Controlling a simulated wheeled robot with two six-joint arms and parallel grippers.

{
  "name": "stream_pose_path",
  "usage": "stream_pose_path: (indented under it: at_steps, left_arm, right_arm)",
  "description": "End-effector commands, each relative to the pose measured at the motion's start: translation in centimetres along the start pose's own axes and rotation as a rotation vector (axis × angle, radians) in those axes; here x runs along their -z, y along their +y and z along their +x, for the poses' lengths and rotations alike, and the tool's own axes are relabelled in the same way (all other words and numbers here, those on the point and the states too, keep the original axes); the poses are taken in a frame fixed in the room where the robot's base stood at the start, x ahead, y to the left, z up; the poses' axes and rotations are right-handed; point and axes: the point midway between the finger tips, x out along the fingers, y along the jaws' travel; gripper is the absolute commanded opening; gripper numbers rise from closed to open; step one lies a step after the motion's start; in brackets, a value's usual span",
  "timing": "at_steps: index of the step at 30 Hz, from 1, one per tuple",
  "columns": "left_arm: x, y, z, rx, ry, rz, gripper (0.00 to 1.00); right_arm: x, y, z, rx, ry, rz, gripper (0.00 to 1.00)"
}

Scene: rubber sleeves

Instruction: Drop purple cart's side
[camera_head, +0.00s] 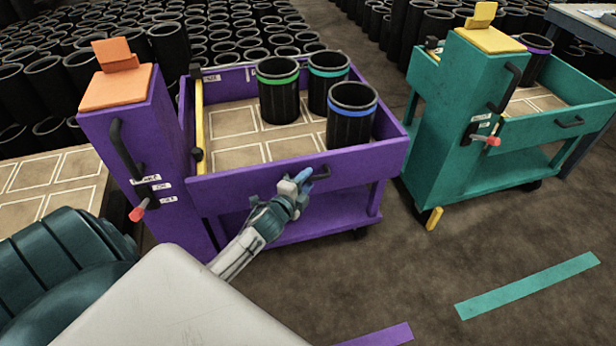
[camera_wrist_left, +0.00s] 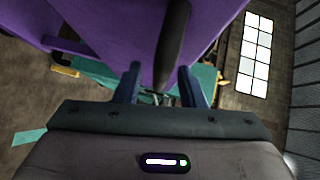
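The purple cart (camera_head: 230,185) stands in the middle of the head view. Its near side panel (camera_head: 370,158) is upright, with a black handle (camera_head: 322,173) on its outer face. My left gripper (camera_head: 306,180) is at this handle, partly covering it. In the left wrist view the handle (camera_wrist_left: 174,45) runs toward the gap between the two fingers of the left gripper (camera_wrist_left: 159,85). The fingers are apart, with no clear contact on the handle. My right gripper is out of view.
Black sleeves with green (camera_head: 278,90), teal (camera_head: 328,75) and blue (camera_head: 351,113) bands stand in the purple cart. A red-tipped latch lever (camera_head: 138,212) sits on its post. A teal cart (camera_head: 440,130) stands to the right.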

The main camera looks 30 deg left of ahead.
Motion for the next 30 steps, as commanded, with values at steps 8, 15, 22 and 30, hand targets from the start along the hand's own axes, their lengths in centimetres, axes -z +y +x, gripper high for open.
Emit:
stream_pose_path:
  at_steps: [8, 15, 22, 30]
  left_arm:
    - [0.04, 0.0, 1.3, 0.001, 0.001, -0.002, 0.36]
    - [0.03, 0.03, 1.28, 0.0, 0.001, -0.001, 0.26]
    - [0.02, 0.04, 1.26, 0.0, 0.0, -0.001, 0.0]
    - [0.03, 0.17, 1.23, 0.002, 0.0, 0.001, 0.0]
  right_arm:
    - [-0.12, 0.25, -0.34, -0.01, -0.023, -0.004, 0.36]
    - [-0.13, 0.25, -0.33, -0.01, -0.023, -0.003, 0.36]
    - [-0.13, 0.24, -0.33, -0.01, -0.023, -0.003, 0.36]
    - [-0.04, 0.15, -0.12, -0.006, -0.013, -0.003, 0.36]
